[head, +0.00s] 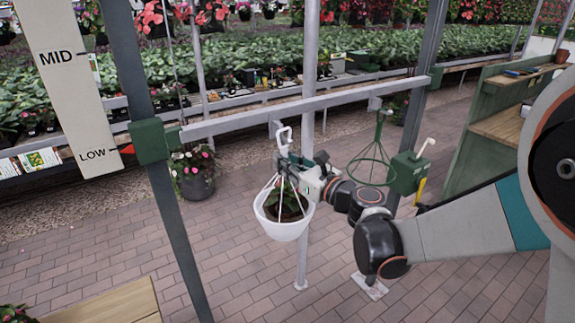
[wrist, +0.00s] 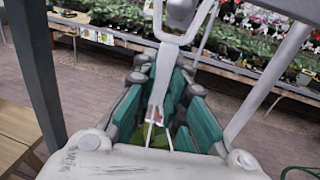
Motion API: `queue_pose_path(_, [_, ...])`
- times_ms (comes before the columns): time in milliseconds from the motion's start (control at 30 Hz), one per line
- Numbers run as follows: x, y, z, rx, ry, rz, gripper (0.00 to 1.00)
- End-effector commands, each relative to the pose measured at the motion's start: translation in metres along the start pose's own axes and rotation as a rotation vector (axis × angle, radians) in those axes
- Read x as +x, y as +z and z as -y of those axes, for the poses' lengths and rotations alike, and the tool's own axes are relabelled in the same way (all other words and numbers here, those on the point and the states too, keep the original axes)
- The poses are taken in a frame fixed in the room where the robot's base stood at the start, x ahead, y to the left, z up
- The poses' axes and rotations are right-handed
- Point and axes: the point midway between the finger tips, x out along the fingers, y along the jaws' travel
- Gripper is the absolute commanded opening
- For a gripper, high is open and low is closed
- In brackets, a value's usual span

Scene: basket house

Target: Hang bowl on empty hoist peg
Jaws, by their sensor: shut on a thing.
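The white bowl (head: 283,229) hangs upright on thin white straps with a leafy plant in it. Its white hook (head: 284,136) rises above my gripper and also shows in the wrist view (wrist: 177,39). My gripper (head: 287,162) is shut on the hanger stem just below the hook; in the wrist view its teal-padded fingers (wrist: 160,110) close around the stem. The pale hoist bar (head: 300,106) carries a left peg (head: 275,129), right beside the hook; I cannot tell whether they touch. A green wire hanger (head: 372,164) hangs at the right peg (head: 375,103).
Dark posts (head: 165,200) and a thin pale post (head: 304,250) stand close by. A green crank box (head: 406,173) is on the right post. The red pointer (head: 127,149) is at LOW. A wooden table (head: 110,304) is lower left; paving in front is clear.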

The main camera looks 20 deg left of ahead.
Motion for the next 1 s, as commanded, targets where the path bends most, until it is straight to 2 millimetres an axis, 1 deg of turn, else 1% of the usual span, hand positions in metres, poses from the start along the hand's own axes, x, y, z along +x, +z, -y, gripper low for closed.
queue_pose_path(833, [0.002, -0.0017, 0.0006, 0.0, 0.0, 0.0, 0.0])
queue_pose_path(1000, [0.0021, -0.0049, 0.0006, 0.0, 0.0, 0.0, 0.0])
